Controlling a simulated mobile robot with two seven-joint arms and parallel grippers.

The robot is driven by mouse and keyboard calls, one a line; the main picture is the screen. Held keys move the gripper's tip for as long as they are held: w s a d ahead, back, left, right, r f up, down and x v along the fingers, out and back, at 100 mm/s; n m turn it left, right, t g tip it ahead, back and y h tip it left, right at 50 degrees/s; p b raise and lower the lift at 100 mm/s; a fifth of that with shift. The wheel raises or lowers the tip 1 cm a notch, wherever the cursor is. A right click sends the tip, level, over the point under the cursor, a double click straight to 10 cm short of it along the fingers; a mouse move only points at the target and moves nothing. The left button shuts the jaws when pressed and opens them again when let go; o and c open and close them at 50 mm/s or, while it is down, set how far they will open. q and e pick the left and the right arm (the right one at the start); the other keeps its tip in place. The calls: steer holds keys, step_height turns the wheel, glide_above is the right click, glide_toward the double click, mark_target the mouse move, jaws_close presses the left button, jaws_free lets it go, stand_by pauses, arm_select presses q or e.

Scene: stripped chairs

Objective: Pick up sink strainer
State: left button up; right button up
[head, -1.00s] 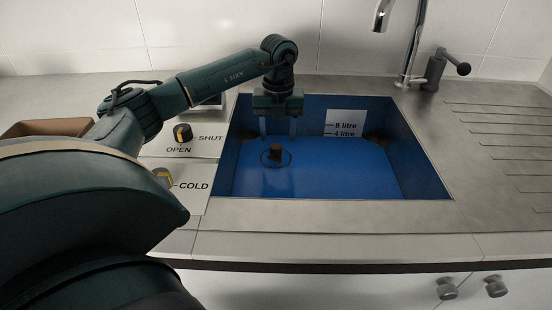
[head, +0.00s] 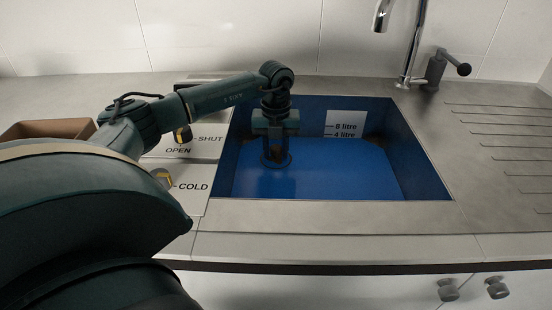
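The sink strainer (head: 276,161) is a dark round piece with a knob, low in the blue sink (head: 350,172) at its left side. My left gripper (head: 276,154) points straight down into the sink, with its fingers at the strainer's knob. The fingers look to be on either side of the knob, but they and the knob are both dark, so I cannot tell whether they have closed on it. My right gripper is not in view.
A tap (head: 413,45) and a lever (head: 440,68) stand behind the sink. Two dials, one by OPEN and SHUT (head: 182,135) and one by COLD (head: 161,180), are left of it. A brown box (head: 48,129) is far left. The ribbed drainboard (head: 505,150) at right is clear.

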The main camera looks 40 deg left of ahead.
mark_target(276, 147)
arm_select(q)
steer(key=c, duration=0.6)
step_height(276, 147, up, 10)
steer(key=shift+r+p, duration=0.1)
steer(key=shift+p, duration=0.3)
